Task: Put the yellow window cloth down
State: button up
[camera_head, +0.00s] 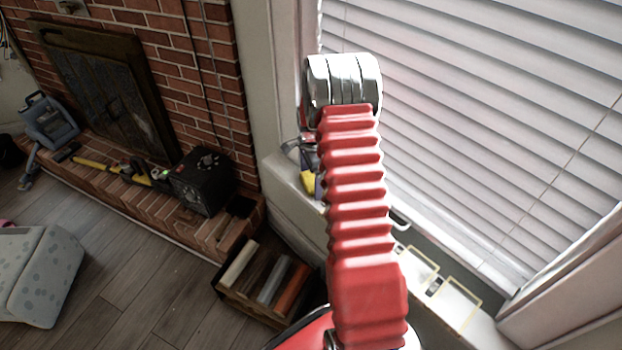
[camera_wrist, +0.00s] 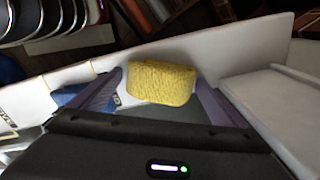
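The yellow window cloth (camera_wrist: 161,83) is a thick, textured yellow block in the wrist view. It sits between the two finger tips of my gripper (camera_wrist: 159,77), which meet its left and right edges. My gripper is shut on it, with the fingers held apart by its width. The white window sill (camera_wrist: 255,47) lies around and below it; I cannot tell whether the cloth touches the sill. In the head view a small yellow part of the cloth (camera_head: 307,182) shows beside the sill, left of my red arm, which hides most of my gripper.
A blue item (camera_wrist: 70,96) lies on the sill left of my gripper. Pale yellow frames (camera_head: 458,304) stand further along the sill, below the white blinds (camera_head: 480,120). A wooden crate (camera_head: 233,292) with rolls is on the floor. A black box (camera_head: 203,181) stands on the brick hearth.

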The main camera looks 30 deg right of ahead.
aim_at(311, 178)
jog(key=shift+o, duration=0.4)
notch_tip(311, 178, up, 12)
dwell(0.5)
jog(key=shift+r, duration=0.15)
dwell(0.3)
